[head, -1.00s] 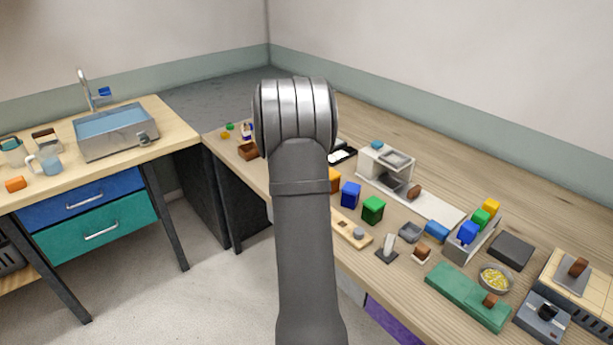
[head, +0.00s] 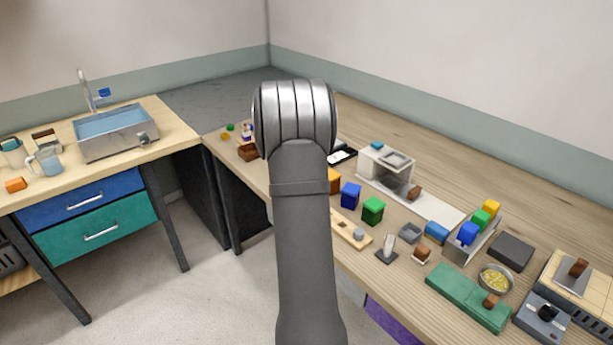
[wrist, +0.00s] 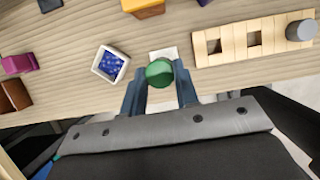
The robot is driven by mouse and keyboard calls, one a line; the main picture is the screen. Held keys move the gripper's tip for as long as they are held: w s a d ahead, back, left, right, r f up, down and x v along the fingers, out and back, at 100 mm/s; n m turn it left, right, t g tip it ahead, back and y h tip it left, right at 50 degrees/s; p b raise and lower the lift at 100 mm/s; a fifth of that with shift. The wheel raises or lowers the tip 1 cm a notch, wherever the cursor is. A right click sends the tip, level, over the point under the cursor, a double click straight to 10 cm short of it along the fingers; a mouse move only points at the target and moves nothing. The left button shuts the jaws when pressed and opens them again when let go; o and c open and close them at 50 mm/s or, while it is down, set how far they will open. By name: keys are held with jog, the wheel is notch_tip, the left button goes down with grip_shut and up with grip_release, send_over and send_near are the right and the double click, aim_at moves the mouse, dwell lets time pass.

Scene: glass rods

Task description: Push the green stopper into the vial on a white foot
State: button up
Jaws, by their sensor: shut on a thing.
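The green stopper (wrist: 159,73) is between the two fingertips of my gripper (wrist: 160,88) in the wrist view. My gripper is shut on it. A white foot (wrist: 163,54) shows on the table just beyond and beneath the stopper. The vial itself is not visible; the stopper and fingers cover that spot, so I cannot tell how far the stopper is above it or whether they touch. In the head view my own arm hides the gripper, stopper and vial.
A wooden board with square holes and a grey cylinder (wrist: 299,30) lies right of the gripper. A white box with blue contents (wrist: 110,64) stands to the left. An orange block (wrist: 143,7) is beyond. The table edge is close on the near side.

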jog(key=shift+f, duration=0.6)
jog(key=o, duration=0.7)
jog(key=shift+c, duration=0.2)
jog(key=v, duration=1.1)
jog(key=shift+a, duration=0.1)
jog(key=x, duration=0.9)
